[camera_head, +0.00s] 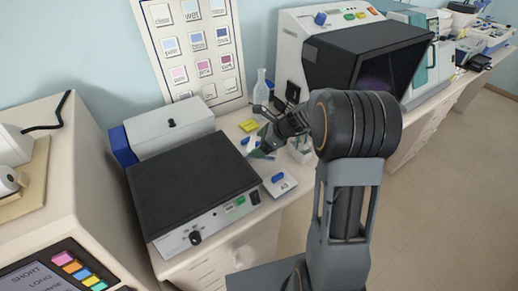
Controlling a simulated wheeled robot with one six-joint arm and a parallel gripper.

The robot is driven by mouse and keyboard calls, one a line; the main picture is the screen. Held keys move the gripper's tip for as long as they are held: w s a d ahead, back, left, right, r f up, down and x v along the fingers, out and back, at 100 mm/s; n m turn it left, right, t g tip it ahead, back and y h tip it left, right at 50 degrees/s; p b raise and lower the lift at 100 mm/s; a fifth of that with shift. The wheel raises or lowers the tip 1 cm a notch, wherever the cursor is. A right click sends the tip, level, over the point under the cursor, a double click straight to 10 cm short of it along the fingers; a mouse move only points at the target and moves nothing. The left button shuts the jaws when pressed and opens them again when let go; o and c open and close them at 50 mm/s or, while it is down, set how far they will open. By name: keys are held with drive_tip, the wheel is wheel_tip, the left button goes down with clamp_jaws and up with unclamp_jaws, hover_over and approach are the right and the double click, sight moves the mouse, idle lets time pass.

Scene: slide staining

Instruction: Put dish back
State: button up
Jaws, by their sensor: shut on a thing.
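My gripper (264,146) is at the end of my arm, over the narrow bench strip just right of the black-topped instrument. It points down and to the left. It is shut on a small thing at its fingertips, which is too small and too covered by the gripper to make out. A clear glass vessel (300,153) stands on the bench just right of the gripper, partly hidden by my arm. I cannot tell which of these is the dish.
The black-topped instrument (190,180) stands left of the gripper. A pale tray with a blue item (279,184) lies in front. A yellow block (248,125) and a clear flask (261,88) are behind. A dark-hooded machine (368,60) stands to the right.

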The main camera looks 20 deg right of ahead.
drive_tip(key=shift+w+f, duration=0.55)
drive_tip(key=shift+f, duration=0.1)
drive_tip(key=shift+w+f+p, duration=0.15)
drive_tip(key=shift+f+p, duration=0.25)
drive_tip(key=shift+f, duration=1.25)
drive_tip(key=shift+f, duration=0.1)
drive_tip(key=o, duration=0.8)
drive_tip(key=shift+o, duration=0.2)
